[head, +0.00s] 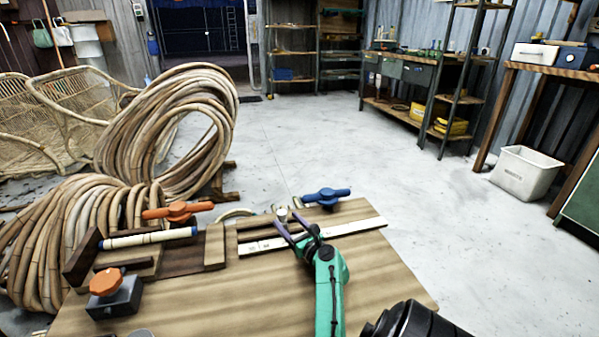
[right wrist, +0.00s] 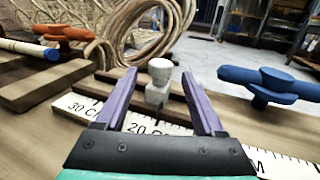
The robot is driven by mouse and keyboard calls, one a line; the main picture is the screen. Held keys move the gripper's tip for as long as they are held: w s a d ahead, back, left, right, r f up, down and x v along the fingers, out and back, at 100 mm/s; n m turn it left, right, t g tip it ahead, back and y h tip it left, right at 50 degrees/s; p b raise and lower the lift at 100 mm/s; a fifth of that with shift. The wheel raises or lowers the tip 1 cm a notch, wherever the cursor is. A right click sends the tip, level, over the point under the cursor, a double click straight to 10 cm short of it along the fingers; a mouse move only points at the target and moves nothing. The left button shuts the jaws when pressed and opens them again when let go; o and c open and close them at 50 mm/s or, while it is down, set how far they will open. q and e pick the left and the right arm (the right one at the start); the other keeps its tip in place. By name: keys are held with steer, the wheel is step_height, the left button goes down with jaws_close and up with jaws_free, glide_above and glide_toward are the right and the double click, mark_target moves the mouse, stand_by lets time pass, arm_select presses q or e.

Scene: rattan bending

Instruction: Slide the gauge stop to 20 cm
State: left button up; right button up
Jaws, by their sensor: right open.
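The gauge stop, a small pale post with a round knob (head: 282,213), stands at the far side of the white ruler strip (head: 355,227) on the wooden bench. It also shows in the right wrist view (right wrist: 158,90), upright behind the ruler near the "20 CM" mark; its exact reading is unclear. My right gripper (head: 287,220), green with purple fingers, is open. In the right wrist view its fingers (right wrist: 158,76) lie on both sides of the stop, with gaps; whether the tips reach past it is unclear. My left gripper is out of view.
A blue-handled clamp (head: 326,197) stands right of the stop. An orange handle (head: 178,211), a white-and-blue rod (head: 148,238) and an orange-knobbed block (head: 108,288) lie to the left. Rattan coils (head: 165,130) stand behind. The bench's front middle (head: 240,300) is clear.

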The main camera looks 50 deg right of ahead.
steer(key=p+v, duration=0.1)
steer(key=v, duration=0.6)
steer(key=shift+s, duration=0.15)
